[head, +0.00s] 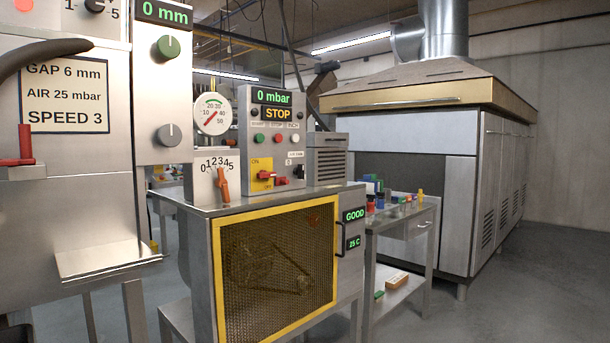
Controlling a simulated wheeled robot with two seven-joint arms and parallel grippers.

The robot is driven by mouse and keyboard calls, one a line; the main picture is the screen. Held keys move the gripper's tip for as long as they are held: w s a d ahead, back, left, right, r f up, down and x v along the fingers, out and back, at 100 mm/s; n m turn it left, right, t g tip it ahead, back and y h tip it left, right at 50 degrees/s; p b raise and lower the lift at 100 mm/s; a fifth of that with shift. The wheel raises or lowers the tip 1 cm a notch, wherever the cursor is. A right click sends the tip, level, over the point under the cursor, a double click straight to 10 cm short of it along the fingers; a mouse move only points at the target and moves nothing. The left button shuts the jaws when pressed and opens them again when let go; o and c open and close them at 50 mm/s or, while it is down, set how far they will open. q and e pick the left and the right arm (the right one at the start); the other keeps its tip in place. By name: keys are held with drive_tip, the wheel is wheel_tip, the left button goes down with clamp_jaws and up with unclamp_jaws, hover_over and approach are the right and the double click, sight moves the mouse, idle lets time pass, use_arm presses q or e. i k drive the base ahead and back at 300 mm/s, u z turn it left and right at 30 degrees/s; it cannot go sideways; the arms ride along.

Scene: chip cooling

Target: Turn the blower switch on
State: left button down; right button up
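A control box (272,145) stands on top of a steel machine with a yellow-framed mesh door (277,270). On its lower front is a yellow plate (262,166) with a red rotary switch (266,175), its handle roughly level. The small lettering on the plate is hard to read. To its right are a red button (282,181) and a small black switch (300,171). I cannot tell from the labels which is the blower switch. The display above (272,97) reads 0 mbar, with STOP (278,114) below it. Neither gripper is in view.
A 0 to 5 scale with an orange lever (223,187) and a round gauge (212,114) stand left of the box. A large steel cabinet (66,205) fills the left. A side table (410,216) with small coloured items stands right. Floor at right is clear.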

sight(299, 170)
drive_tip(key=z, duration=0.2)
drive_tip(key=i, duration=0.75)
drive_tip(key=z, duration=0.3)
drive_tip(key=i, duration=2.35)
drive_tip(key=u, duration=0.35)
